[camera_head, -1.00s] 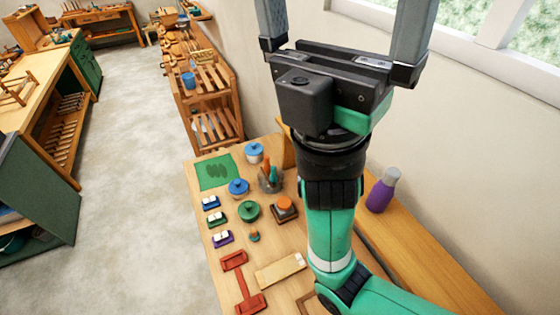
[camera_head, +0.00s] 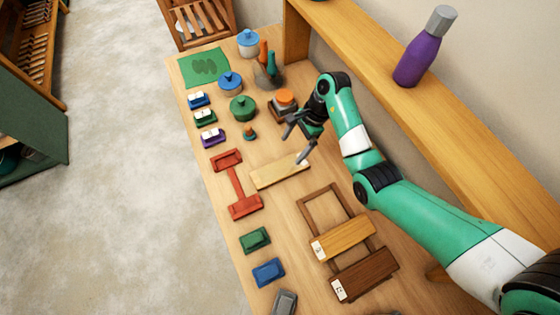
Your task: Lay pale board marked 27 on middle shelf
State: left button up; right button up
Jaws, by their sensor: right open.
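A pale board (camera_head: 278,173) lies flat on the workbench; its number cannot be read in this view. My right gripper (camera_head: 297,145) is open and empty, its fingers spread near the board's right end; I cannot tell whether they touch it. A small wooden frame (camera_head: 311,212) lies right of the pale board. A light-brown board (camera_head: 345,240) and a dark-brown board (camera_head: 365,274), each with a white label, lie at and below the frame. I cannot tell which surface is the middle shelf; part of a slatted wooden rack (camera_head: 205,18) shows at the top. My left gripper is out of view.
A raised wooden ledge (camera_head: 440,140) with a purple bottle (camera_head: 420,55) runs along the wall. A red bar-shaped piece (camera_head: 237,185), blue pots, a green pot (camera_head: 243,108) and a tool holder (camera_head: 267,76) stand on the workbench. Open floor lies to the left.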

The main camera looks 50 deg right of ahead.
jog(key=b, duration=0.2)
send_over(280, 169)
jog(key=d, duration=0.2)
jog(key=f, duration=0.6)
jog(key=shift+s+d, duration=0.15)
jog(key=shift+s, duration=0.15)
jog(key=b+x, duration=0.1)
jog(key=x, duration=0.4)
jog(key=shift+s+f, duration=0.15)
jog(key=shift+s, duration=0.05)
jog(key=c, duration=1.5)
jog(key=shift+r, duration=0.2)
